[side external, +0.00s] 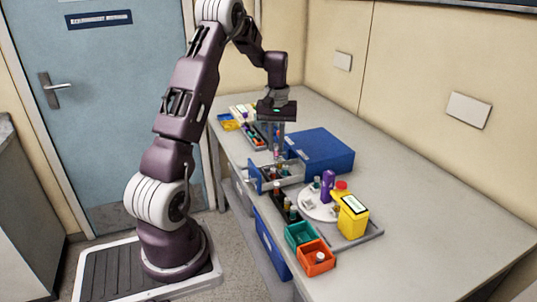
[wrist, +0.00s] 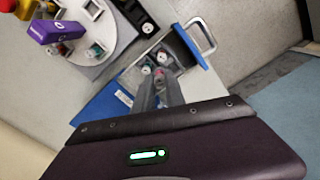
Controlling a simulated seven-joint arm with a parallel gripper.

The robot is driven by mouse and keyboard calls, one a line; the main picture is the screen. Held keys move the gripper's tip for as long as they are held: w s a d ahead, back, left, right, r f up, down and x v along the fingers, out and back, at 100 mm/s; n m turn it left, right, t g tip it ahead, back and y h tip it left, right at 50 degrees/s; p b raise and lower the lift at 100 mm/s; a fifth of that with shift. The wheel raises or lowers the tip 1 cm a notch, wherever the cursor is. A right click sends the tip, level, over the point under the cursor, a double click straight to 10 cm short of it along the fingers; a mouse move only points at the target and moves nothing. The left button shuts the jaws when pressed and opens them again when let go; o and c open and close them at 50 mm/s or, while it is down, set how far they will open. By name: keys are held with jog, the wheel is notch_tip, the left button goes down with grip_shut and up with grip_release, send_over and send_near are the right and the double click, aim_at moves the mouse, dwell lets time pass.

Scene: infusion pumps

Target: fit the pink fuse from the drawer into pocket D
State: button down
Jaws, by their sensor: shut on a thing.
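My gripper (side external: 277,152) points straight down over the open drawer (side external: 291,174) of the blue cabinet (side external: 322,148). In the wrist view my gripper's fingers (wrist: 159,85) reach into or just above the drawer (wrist: 179,50), shut on a small pinkish piece, the pink fuse (wrist: 158,73). The fingers hide most of it, and I cannot tell whether it is clear of the drawer floor. White-topped parts (wrist: 162,57) sit beside it in the drawer. Pocket D cannot be made out; no letters are readable.
A dark rack (side external: 279,200) with several vials stands in front of the drawer. A green bin (side external: 299,234) and an orange bin (side external: 317,258) are at the near edge. The right tabletop is clear.

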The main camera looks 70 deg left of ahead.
jog(key=w+d+m, duration=0.3)
jog(key=d+m, duration=0.2)
jog(key=d, duration=1.1)
jog(key=shift+d+f, duration=0.15)
jog(key=shift+f, duration=2.15)
jog(key=shift+f, duration=1)
jog(key=c, duration=1.7)
grip_release()
jog(key=shift+r, duration=0.1)
jog(key=shift+r, duration=1)
jog(key=o, duration=0.6)
jog(key=shift+c, duration=0.2)
